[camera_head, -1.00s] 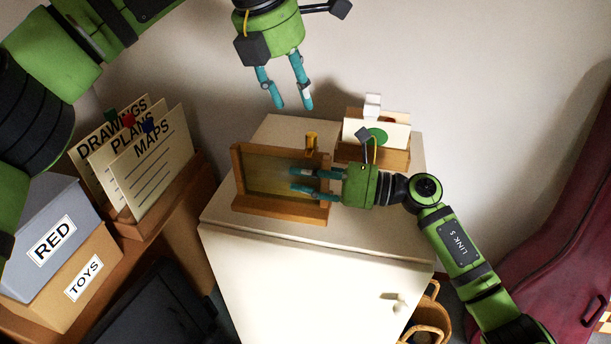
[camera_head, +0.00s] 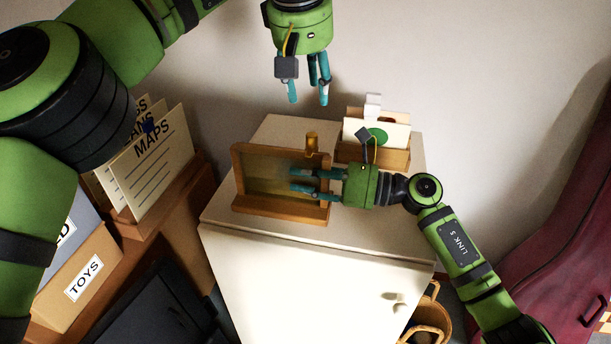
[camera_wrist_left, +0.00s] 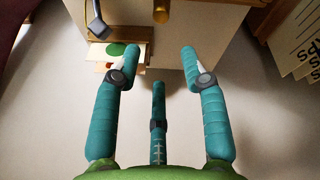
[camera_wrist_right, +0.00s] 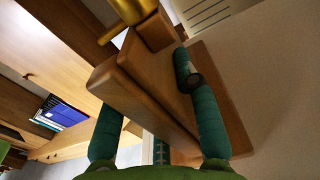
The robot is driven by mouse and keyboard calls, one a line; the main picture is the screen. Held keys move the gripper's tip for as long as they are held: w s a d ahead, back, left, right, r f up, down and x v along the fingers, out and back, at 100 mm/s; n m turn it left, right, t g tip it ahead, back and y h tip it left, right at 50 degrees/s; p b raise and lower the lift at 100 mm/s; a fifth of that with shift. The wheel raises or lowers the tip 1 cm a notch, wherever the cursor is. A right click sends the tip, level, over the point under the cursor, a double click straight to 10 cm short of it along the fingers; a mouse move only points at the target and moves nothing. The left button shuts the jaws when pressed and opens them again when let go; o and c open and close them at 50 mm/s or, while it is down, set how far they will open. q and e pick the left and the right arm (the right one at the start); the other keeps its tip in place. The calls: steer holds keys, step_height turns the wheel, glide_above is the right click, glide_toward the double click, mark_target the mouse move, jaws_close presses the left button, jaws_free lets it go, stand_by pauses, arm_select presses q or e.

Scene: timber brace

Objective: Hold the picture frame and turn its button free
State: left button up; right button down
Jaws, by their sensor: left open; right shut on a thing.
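The picture frame (camera_head: 280,212) has a brown wooden border and stands on the white cabinet, leaning slightly. Its button (camera_head: 312,142) is a brass-coloured cylinder at the top edge, toward the right. It also shows in the left wrist view (camera_wrist_left: 161,12) and the right wrist view (camera_wrist_right: 132,10). My right gripper (camera_head: 298,180) is shut on the frame's right side, its fingers reaching over the panel. In the right wrist view the wooden border (camera_wrist_right: 125,97) lies between the fingers. My left gripper (camera_head: 309,102) is open and empty, above the button and apart from it, fingers pointing down.
A wooden holder (camera_head: 372,153) with cards and a green disc stands behind the frame at right. At left are a file rack (camera_head: 150,215) and a TOYS box (camera_head: 85,280). A basket (camera_head: 432,315) stands at lower right.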

mark_target(311, 134)
arm_select(q)
steer(key=shift+w+d+f+m+y, duration=0.1)
steer(key=shift+f+m, duration=0.85)
steer(key=shift+f, duration=0.5)
steer(key=shift+d+f+m+y, duration=0.1)
steer(key=shift+f+m, duration=0.9)
steer(key=shift+f, duration=0.45)
steer(key=shift+w+d+f+m+y, duration=0.1)
steer(key=shift+f+m, duration=0.85)
steer(key=shift+f, duration=0.5)
steer(key=c, duration=0.7)
